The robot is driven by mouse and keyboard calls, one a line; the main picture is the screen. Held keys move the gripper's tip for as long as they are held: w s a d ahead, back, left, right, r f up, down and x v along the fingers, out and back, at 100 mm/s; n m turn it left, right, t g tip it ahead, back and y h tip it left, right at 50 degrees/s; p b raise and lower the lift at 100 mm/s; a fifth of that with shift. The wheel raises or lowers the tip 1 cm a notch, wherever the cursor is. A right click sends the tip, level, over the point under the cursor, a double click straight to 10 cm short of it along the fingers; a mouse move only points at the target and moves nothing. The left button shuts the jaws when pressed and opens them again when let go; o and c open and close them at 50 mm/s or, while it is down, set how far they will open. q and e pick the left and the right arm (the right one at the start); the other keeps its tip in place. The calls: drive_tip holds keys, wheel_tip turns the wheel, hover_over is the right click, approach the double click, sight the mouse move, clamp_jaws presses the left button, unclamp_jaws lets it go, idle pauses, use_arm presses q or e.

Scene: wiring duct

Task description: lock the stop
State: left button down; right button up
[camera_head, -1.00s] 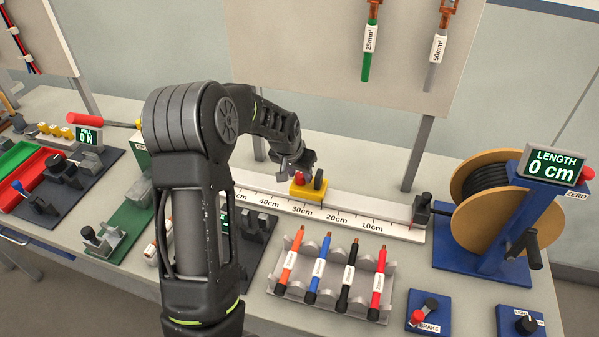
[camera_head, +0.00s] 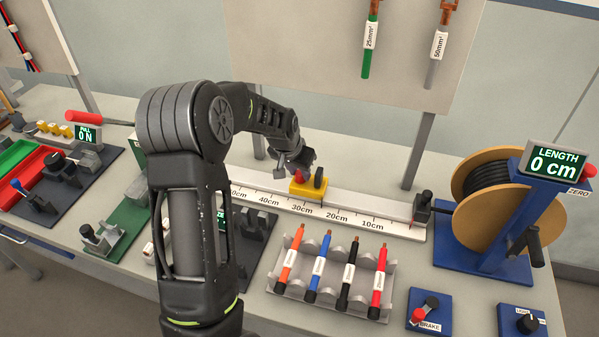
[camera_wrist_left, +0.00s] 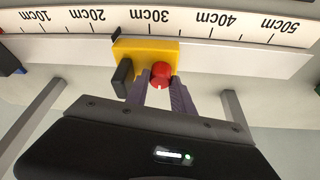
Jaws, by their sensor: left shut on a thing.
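The stop is a yellow block (camera_head: 312,187) on the white ruler rail (camera_head: 352,211), near the 30cm mark. It carries a red knob (camera_wrist_left: 161,72) and a black upright tab (camera_wrist_left: 123,77). My left gripper (camera_head: 299,172) comes down at the stop from the left in the head view. In the left wrist view its two fingers (camera_wrist_left: 161,88) are shut on the red knob, one on each side. The knob is partly hidden by the gripper in the head view. My right gripper is not in view.
A rack with several coloured cable pieces (camera_head: 330,285) stands in front of the rail. A cable drum (camera_head: 480,200) with a LENGTH display (camera_head: 556,163) reading 0 cm stands at the right. A brake switch box (camera_head: 428,312) sits at the front.

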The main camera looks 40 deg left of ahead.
use_arm(q)
drive_tip(key=shift+a+f+m+b, duration=0.1)
drive_tip(key=shift+f+m+b, duration=0.15)
drive_tip(key=shift+m+b, duration=0.35)
drive_tip(key=m+h+b, duration=0.1)
drive_tip(key=m+b, duration=0.1)
drive_tip(key=b, duration=0.2)
drive_tip(key=shift+a+m+h, duration=0.1)
drive_tip(key=shift+m+h, duration=0.2)
drive_tip(key=shift+m, duration=0.1)
drive_tip(key=m+h+b, duration=0.1)
drive_tip(key=m+b, duration=0.1)
drive_tip(key=m, duration=0.1)
drive_tip(key=shift+m+g, duration=0.3)
drive_tip(key=shift+w+a+r+m+h+b, duration=0.15)
drive_tip(key=shift+m+h+b, duration=0.3)
drive_tip(key=shift+m, duration=0.45)
drive_tip(key=m+g, duration=0.1)
drive_tip(key=m, duration=0.1)
drive_tip(key=shift+r+m+h, duration=0.1)
drive_tip(key=shift+m+h, duration=0.25)
drive_tip(key=shift+m, duration=0.05)
drive_tip(key=m+g+p, duration=0.1)
drive_tip(key=m+p, duration=0.1)
drive_tip(key=m, duration=0.1)
drive_tip(key=shift+r+h, duration=0.1)
drive_tip(key=shift+h, duration=0.3)
drive_tip(key=shift+w+m+g+p, duration=0.1)
drive_tip(key=shift+m+g+p, duration=0.4)
drive_tip(key=shift+m, duration=0.6)
